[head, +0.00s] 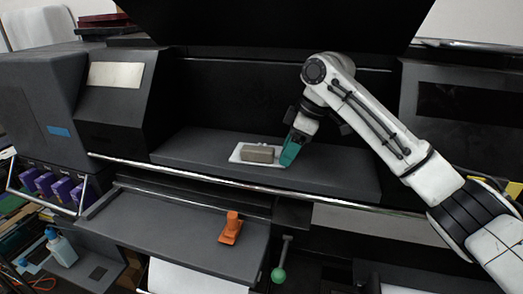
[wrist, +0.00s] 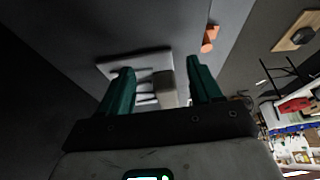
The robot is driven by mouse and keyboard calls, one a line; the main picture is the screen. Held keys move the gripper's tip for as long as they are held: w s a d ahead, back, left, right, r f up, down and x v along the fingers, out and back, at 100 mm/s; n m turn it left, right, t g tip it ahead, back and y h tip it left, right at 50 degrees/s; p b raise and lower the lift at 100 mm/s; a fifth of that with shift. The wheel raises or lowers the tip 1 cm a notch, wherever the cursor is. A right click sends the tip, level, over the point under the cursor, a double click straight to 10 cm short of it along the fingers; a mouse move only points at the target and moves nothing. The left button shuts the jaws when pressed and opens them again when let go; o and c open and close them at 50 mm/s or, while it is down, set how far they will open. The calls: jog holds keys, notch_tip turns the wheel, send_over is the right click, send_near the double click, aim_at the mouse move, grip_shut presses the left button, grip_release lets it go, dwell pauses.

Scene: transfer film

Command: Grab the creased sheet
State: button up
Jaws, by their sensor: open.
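A pale, flat sheet (head: 236,153) lies on the dark grey shelf of the large machine, and it also shows in the wrist view (wrist: 118,65). A grey-brown block (head: 258,154) sits on it and hides part of it; the block also shows in the wrist view (wrist: 167,90). Creases are too small to make out. My gripper (head: 287,160) is at the right end of the sheet, with its teal fingers pointing down. In the wrist view my gripper (wrist: 160,70) is open, with the block and part of the sheet showing between the fingers. I cannot tell whether they touch.
A metal rail (head: 230,184) runs along the shelf's front edge. A green-knobbed lever (head: 280,273) is below. The shelf left of the sheet is clear.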

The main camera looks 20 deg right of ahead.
aim_at(245, 147)
jog(key=w+a, duration=0.2)
jog(key=a, duration=0.1)
jog(key=w+a+p, duration=0.1)
jog(key=w+a, duration=0.1)
jog(key=a, duration=0.1)
jog(key=w+a+p, duration=0.1)
jog(key=a, duration=0.2)
jog(key=shift+w+a+r, duration=0.15)
jog(key=shift+w+a, duration=0.15)
jog(key=shift+w, duration=0.1)
jog(key=shift+w+a+f+p, duration=0.1)
jog(key=shift+f+p, duration=0.2)
jog(key=shift+f, duration=0.35)
jog(key=shift+c, duration=0.2)
jog(key=c, duration=1)
